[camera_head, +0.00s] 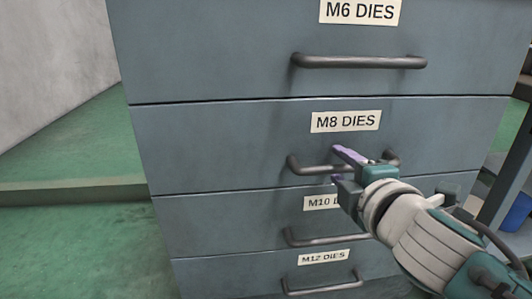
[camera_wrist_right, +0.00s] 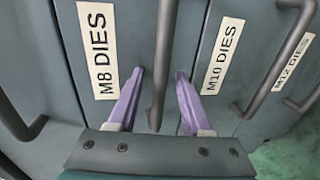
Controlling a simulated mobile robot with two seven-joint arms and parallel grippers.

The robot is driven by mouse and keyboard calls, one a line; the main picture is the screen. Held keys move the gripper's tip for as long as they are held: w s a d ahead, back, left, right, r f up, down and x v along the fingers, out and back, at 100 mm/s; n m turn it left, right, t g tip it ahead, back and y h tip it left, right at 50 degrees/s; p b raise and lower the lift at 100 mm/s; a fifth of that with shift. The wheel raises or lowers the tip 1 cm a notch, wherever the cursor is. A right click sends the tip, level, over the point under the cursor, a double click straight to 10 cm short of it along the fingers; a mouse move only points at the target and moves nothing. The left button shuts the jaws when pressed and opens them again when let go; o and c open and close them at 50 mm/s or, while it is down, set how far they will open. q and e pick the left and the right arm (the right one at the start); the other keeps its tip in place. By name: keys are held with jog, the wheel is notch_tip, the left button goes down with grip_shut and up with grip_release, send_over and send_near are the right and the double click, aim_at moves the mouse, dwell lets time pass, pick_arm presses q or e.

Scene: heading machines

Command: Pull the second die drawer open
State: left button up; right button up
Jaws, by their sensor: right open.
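The second drawer down in view, labelled M8 DIES (camera_head: 220,150), has a grey-blue front and looks flush with the drawers around it. Its dark bar handle (camera_head: 306,168) is partly hidden by my right gripper (camera_head: 339,166). The right gripper is open, with one purple finger above the bar and one below. In the right wrist view, the M8 handle (camera_wrist_right: 162,50) runs between the two spread fingers (camera_wrist_right: 160,75), with a visible gap on each side. My left gripper is not in view.
The M6 DIES drawer (camera_head: 200,50) is above; the M10 drawer (camera_head: 220,220) and M12 drawer (camera_head: 230,275) are below, each with a bar handle. A blue bin (camera_head: 517,212) stands at the right. Green floor (camera_head: 75,240) lies open at the left.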

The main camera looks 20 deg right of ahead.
jog(key=shift+c, duration=0.4)
grip_shut()
dwell(0.9)
